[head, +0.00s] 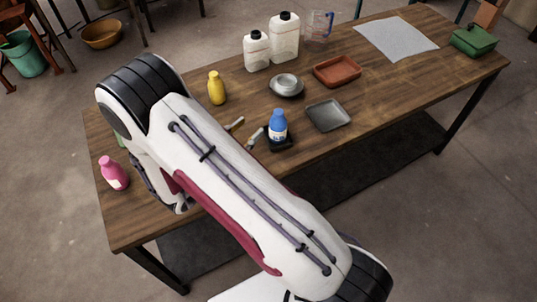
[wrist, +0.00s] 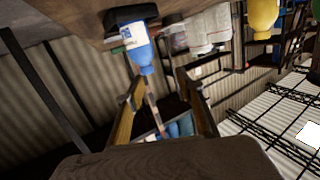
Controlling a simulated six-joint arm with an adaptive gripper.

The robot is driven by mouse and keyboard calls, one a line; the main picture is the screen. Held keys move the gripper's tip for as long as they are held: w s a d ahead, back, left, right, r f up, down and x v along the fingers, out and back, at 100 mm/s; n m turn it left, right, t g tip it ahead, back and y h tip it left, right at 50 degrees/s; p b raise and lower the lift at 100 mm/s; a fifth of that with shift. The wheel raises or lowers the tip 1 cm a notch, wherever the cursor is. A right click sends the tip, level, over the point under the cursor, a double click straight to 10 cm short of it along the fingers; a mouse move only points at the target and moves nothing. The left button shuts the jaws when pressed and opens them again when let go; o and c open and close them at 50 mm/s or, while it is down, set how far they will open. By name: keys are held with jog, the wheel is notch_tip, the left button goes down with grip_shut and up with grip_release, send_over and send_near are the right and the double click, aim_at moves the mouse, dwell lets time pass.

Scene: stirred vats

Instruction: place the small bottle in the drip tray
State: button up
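A blue bottle with a white label (head: 278,122) stands on a small black block (head: 280,144) near the table's front edge. A shallow grey tray (head: 328,115) and a red-brown tray (head: 337,71) are empty; I cannot tell which is the drip tray. In the wrist view my gripper (wrist: 160,90) is open and empty. The blue bottle (wrist: 139,55) appears beyond its fingertips, apart from them.
A pale sheet (head: 396,38) and a green box (head: 473,40) are at the right. The right front of the table is clear.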

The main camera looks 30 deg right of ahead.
jog(key=w+a+r+n+t+y, duration=0.2)
jog(key=w+a+r+t+y, duration=0.1)
jog(key=w+a+r+y, duration=0.5)
jog(key=s+a+r+n+y, duration=0.2)
jog(key=a+r+y, duration=0.15)
jog(key=r, duration=0.25)
jog(key=s+a+r+n+y, duration=0.2)
jog(key=r+n+y, duration=0.1)
jog(key=r+y, duration=0.15)
jog(key=s+r+n+g+y, duration=0.15)
jog(key=s+r+n, duration=0.3)
jog(key=s, duration=0.95)
jog(key=s+d+n+g+h, duration=0.1)
jog(key=s+d, duration=0.2)
jog(key=s, duration=0.5)
jog(key=s+d+n+g+h, duration=0.1)
jog(key=s+d+g, duration=0.1)
jog(key=s+d, duration=0.2)
jog(key=s, duration=0.3)
jog(key=shift+s+f, duration=0.2)
jog(key=shift+s, duration=0.2)
